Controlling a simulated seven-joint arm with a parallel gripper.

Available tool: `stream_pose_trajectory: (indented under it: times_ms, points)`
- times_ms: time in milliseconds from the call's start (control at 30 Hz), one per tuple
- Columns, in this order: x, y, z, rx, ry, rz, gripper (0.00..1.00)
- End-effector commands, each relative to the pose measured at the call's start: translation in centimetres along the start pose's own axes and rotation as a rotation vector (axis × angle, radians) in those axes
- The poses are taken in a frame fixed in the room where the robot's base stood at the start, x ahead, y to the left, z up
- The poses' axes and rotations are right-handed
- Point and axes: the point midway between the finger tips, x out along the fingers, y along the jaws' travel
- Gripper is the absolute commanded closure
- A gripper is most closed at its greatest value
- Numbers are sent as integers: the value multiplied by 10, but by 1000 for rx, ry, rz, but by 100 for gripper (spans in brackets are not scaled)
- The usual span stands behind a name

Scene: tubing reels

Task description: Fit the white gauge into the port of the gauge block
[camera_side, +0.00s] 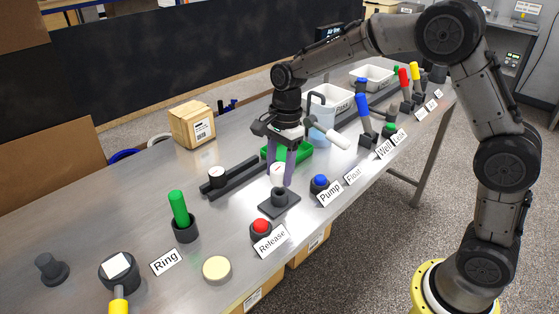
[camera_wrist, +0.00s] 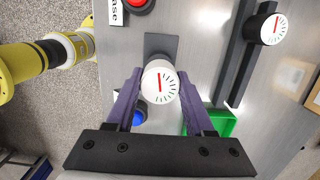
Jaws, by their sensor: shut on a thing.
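My gripper (camera_side: 279,173) has purple fingers pointing down and is shut on the white gauge (camera_side: 278,170). In the wrist view the gauge (camera_wrist: 160,86) sits between the fingertips, its round dial with a red needle facing the camera. The dark gauge block (camera_side: 279,199) stands on a square base plate just below the gauge in the side view. In the wrist view its grey plate (camera_wrist: 161,44) shows beyond the gauge. The gauge hides the port, so I cannot tell whether its stem touches the block.
A second white gauge (camera_side: 216,175) stands on a dark rail (camera_side: 240,174) to the left. A green tray (camera_side: 301,151) lies behind the fingers. A blue button (camera_side: 320,182) and a red button (camera_side: 261,227) flank the block near the table's front edge.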

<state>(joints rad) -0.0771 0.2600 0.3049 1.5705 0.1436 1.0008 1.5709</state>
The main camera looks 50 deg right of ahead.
Motion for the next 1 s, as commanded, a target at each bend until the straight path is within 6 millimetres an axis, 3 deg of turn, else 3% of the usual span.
stream_pose_trajectory:
  times_ms: [1000]
  points:
    - [20, 0, -2, 0, 0, 1, 100]
